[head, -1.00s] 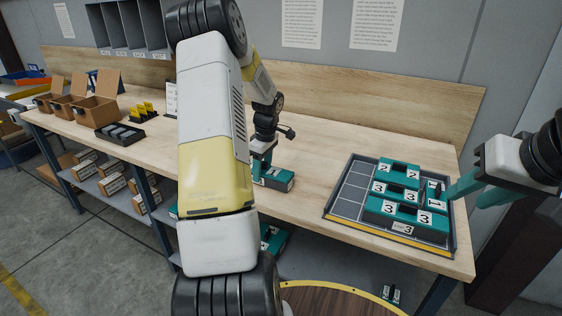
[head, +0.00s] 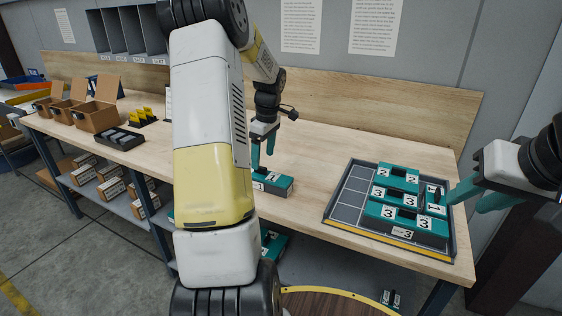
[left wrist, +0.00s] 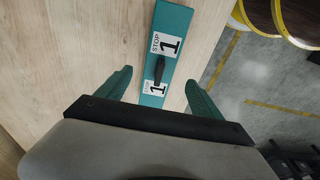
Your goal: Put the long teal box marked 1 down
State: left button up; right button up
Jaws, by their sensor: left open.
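The long teal box marked 1 (head: 277,184) lies on the wooden table near its front edge, partly hidden by my left arm in the head view. In the left wrist view the box (left wrist: 172,30) shows two white "1" labels and a dark handle on top. My left gripper (head: 263,160) is open above the box, its teal fingers apart on either side and clear of it; they also show in the left wrist view (left wrist: 158,82). My right gripper (head: 462,200) is at the right edge of the tray, by a small teal box marked 1 (head: 434,201); its grip there is unclear.
A grey tray (head: 343,205) at the right holds several teal boxes marked 2 and 3, with empty cells on its left. Open cardboard boxes (head: 97,115) and a black tray (head: 120,138) stand at the left. Table between is clear.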

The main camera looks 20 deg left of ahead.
pick_arm(q)
jog(key=r, duration=0.3)
jog(key=shift+d+r, duration=0.2)
jog(key=shift+r, duration=0.1)
jog(key=s+d+r+m+t+h, duration=0.1)
jog(key=s+d+r+m+t, duration=0.2)
jog(key=s+d+r+m, duration=0.75)
jog(key=s+d+r+m+t+h, duration=0.2)
jog(key=s+d+m, duration=0.5)
jog(key=s, duration=0.8)
jog(key=d+t, duration=0.1)
jog(key=d, duration=0.1)
jog(key=shift+d+r+h, duration=0.15)
jog(key=shift+d+h, duration=0.15)
jog(key=shift+d, duration=0.1)
